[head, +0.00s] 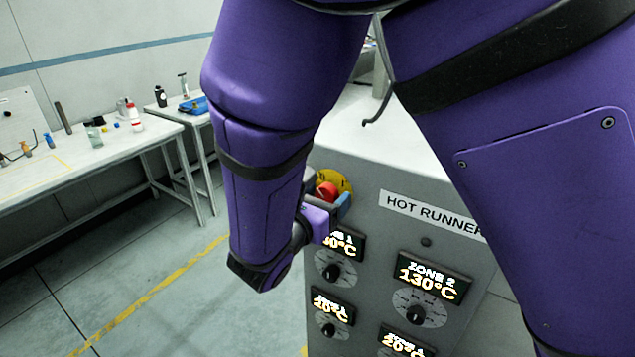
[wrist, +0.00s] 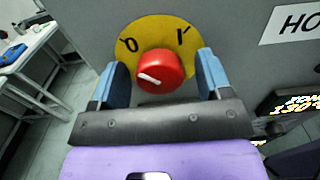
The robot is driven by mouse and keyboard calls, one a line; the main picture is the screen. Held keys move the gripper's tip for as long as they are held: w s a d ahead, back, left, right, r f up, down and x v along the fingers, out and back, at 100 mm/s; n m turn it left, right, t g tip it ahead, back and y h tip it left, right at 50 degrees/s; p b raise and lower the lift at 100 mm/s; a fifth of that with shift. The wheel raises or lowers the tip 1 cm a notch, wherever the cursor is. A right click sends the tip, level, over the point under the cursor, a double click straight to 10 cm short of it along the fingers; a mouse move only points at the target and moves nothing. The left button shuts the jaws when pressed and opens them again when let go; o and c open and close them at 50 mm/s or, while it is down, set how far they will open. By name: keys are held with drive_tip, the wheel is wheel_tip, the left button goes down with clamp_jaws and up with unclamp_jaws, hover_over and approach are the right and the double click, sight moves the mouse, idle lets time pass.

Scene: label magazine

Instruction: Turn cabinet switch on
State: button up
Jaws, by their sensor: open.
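The cabinet switch is a red round knob (wrist: 160,72) on a yellow disc (wrist: 155,28) marked 0 at left and I at right. The knob's white mark points left, towards the 0 side. My gripper (wrist: 164,77) is open, with one blue finger on each side of the knob; I cannot tell whether they touch it. In the head view, the red knob (head: 326,191) and yellow disc (head: 341,179) show partly behind my gripper (head: 330,203) at the cabinet's upper left. My purple arm hides part of the cabinet (head: 375,160).
A HOT RUNNER label (head: 432,214) is right of the switch. Below are zone displays, such as ZONE 2 (head: 432,277), and black dials (head: 416,314). A workbench (head: 100,160) with small items stands at left. Floor between bench and cabinet is clear.

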drive_tip(key=shift+c, duration=0.2)
drive_tip(key=c, duration=0.9)
drive_tip(key=shift+o, duration=0.2)
drive_tip(key=shift+m, duration=0.3)
drive_tip(key=m, duration=0.3)
drive_tip(key=shift+m, duration=0.3)
drive_tip(key=m, duration=0.4)
drive_tip(key=shift+m, duration=0.3)
drive_tip(key=m, duration=0.9)
